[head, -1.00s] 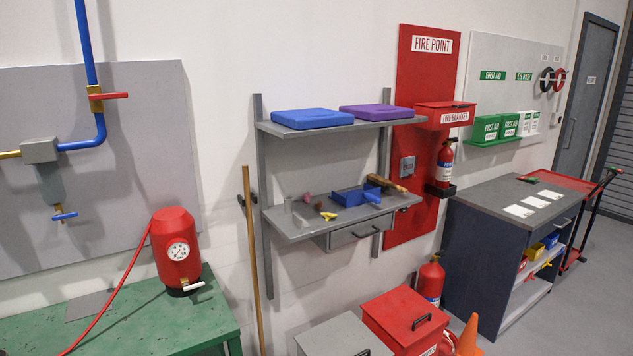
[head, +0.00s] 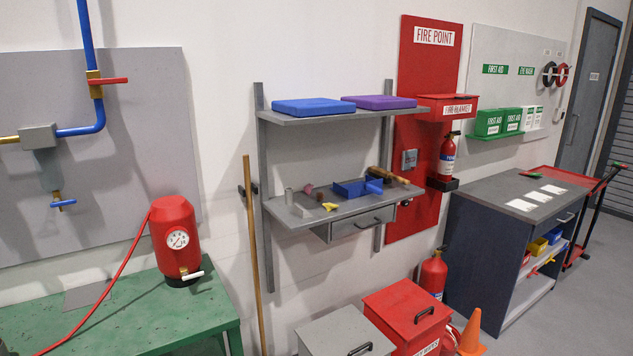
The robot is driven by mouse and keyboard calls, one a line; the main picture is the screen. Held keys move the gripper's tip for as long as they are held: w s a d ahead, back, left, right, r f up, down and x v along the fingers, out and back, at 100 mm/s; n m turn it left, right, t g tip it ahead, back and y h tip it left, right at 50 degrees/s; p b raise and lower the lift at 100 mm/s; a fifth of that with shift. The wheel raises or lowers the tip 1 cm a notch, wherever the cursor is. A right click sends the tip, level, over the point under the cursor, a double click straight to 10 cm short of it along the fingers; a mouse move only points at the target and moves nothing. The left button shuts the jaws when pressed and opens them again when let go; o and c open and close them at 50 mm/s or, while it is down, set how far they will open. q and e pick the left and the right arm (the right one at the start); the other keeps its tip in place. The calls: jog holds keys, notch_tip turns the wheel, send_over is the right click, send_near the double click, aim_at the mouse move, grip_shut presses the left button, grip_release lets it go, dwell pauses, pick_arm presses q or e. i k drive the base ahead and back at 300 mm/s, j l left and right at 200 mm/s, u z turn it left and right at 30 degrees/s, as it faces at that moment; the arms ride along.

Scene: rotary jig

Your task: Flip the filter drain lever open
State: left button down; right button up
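A grey box-shaped filter head (head: 39,137) is on the pipe run on the grey wall panel at the left. A pale tapered bowl (head: 50,172) hangs below it. A brass drain stub (head: 57,196) sticks out of the bowl's bottom. A small blue lever (head: 65,203) lies roughly level across this stub and points to the right. A red lever (head: 108,80) sits on a brass valve higher on the blue pipe, also roughly level. Neither gripper is in view.
A green bench (head: 130,320) with a red gauge tank (head: 174,233) and its red hose stands below the panel. A broom handle (head: 254,260) leans right of it. Shelves (head: 330,212), a grey bin (head: 345,335) and a red bin (head: 405,315) are farther right.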

aim_at(59, 203)
jog(key=i+j+u, duration=0.1)
jog(key=j, duration=0.4)
jog(key=i+j+u, duration=0.1)
jog(key=i+j, duration=0.2)
jog(key=j, duration=0.2)
jog(key=i+j+u, duration=0.15)
jog(key=j, duration=0.3)
jog(key=i+j+u, duration=0.1)
jog(key=i+j, duration=0.25)
jog(key=i+j+u, duration=0.1)
jog(key=i+j, duration=0.15)
jog(key=j, duration=0.3)
